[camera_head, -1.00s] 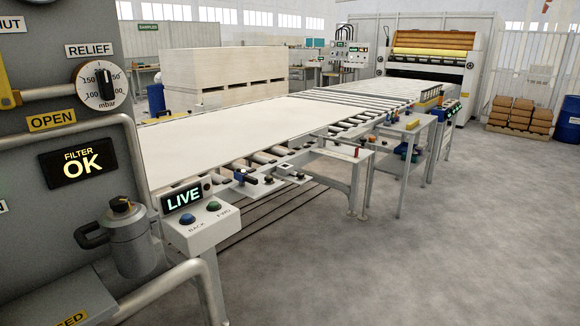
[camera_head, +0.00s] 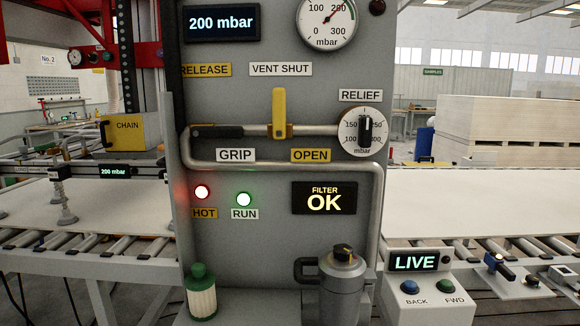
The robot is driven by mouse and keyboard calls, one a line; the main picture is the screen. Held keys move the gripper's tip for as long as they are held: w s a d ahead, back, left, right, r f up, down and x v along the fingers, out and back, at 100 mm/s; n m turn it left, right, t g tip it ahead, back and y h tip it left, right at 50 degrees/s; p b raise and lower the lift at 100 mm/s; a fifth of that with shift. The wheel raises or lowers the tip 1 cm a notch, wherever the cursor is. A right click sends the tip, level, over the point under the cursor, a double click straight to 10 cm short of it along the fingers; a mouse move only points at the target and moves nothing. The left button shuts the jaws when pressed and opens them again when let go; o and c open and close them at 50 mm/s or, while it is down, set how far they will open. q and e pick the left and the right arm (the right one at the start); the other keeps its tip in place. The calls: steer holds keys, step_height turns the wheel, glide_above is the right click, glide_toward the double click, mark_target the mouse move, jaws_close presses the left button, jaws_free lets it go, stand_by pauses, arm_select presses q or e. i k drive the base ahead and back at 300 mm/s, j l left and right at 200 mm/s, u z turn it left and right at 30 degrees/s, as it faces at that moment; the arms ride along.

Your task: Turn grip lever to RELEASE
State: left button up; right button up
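The grip lever (camera_head: 218,132) is a black handle on the grey control panel (camera_head: 270,180). The panel display (camera_head: 222,23) reads 200 mbar, and the dial gauge (camera_head: 327,20) points near 200. Neither of my grippers is in view.
Suction cups (camera_head: 67,212) rest on or just above a pale board (camera_head: 120,215) at left. A red HOT lamp (camera_head: 202,192) and green RUN lamp (camera_head: 244,199) are lit. A filter canister (camera_head: 343,285) and a green-capped bottle (camera_head: 201,295) stand in front of the panel.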

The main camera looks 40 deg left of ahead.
mark_target(216, 132)
steer(key=i+l+u, duration=0.1)
steer(key=u, duration=0.4)
steer(key=i+l+u, duration=0.2)
steer(key=u, duration=0.3)
steer(key=i+l+u, duration=0.15)
steer(key=u, duration=0.35)
steer(key=l+u, duration=0.35)
steer(key=u, duration=0.15)
